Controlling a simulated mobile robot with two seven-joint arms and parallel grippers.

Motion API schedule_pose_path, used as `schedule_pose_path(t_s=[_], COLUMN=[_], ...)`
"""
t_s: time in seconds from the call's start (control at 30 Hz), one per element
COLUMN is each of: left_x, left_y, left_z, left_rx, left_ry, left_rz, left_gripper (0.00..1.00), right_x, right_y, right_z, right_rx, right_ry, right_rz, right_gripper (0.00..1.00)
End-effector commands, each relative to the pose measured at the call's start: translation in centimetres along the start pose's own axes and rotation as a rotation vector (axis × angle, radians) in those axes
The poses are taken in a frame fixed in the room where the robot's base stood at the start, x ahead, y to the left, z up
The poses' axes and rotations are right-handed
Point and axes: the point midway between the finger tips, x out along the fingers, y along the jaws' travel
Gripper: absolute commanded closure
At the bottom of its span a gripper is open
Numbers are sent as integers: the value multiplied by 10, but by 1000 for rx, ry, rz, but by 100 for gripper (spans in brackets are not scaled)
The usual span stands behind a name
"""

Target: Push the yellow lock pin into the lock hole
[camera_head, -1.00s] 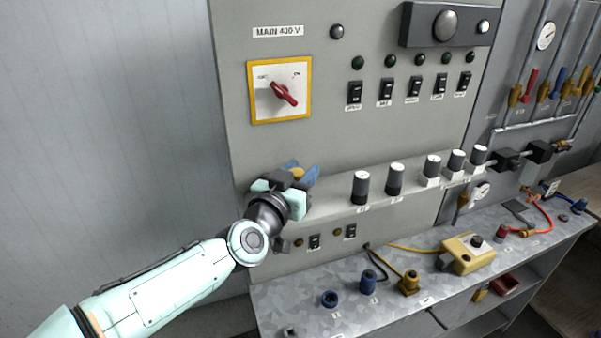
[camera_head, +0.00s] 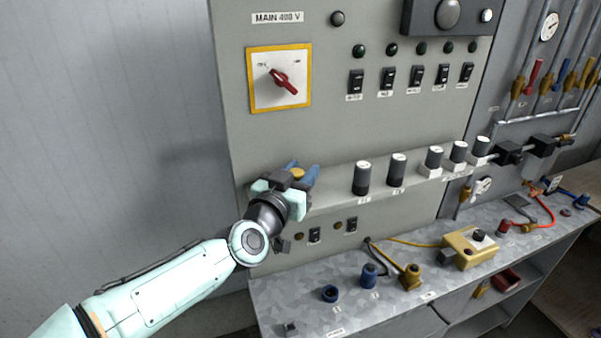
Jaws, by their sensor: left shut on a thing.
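My left gripper (camera_head: 299,178) reaches in from the left and is at the left end of the grey ledge on the control panel. Its blue fingers are shut on a small yellow piece, the yellow lock pin (camera_head: 297,174), of which only the top shows between them. The lock hole cannot be made out; the gripper hides the panel and ledge behind it. I cannot tell how far the pin is in. My right gripper is not in view.
Black and white knobs (camera_head: 362,177) stand on the ledge just right of the gripper. A red rotary switch (camera_head: 283,81) in a yellow frame is above.

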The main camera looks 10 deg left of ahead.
Motion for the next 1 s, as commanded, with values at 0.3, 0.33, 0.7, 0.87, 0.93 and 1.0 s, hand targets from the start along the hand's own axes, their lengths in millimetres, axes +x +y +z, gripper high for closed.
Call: schedule_pose_path(t_s=[0.3,0.33,0.7,0.87,0.93,1.0], left_x=[0,0,-8,-35,-51,-68], left_y=[0,0,0,-1,-1,-1], left_z=[4,4,4,4,5,5], left_rx=[0,0,0,0,1,2], left_ry=[1,1,2,4,3,3], left_rz=[0,0,-1,-2,-2,-3], left_gripper=[33,33,33,33,33,33], right_x=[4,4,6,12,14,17], right_y=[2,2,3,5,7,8], right_z=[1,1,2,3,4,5], right_rx=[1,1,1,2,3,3], right_ry=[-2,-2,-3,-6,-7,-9], right_rz=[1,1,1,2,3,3], right_gripper=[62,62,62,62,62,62])
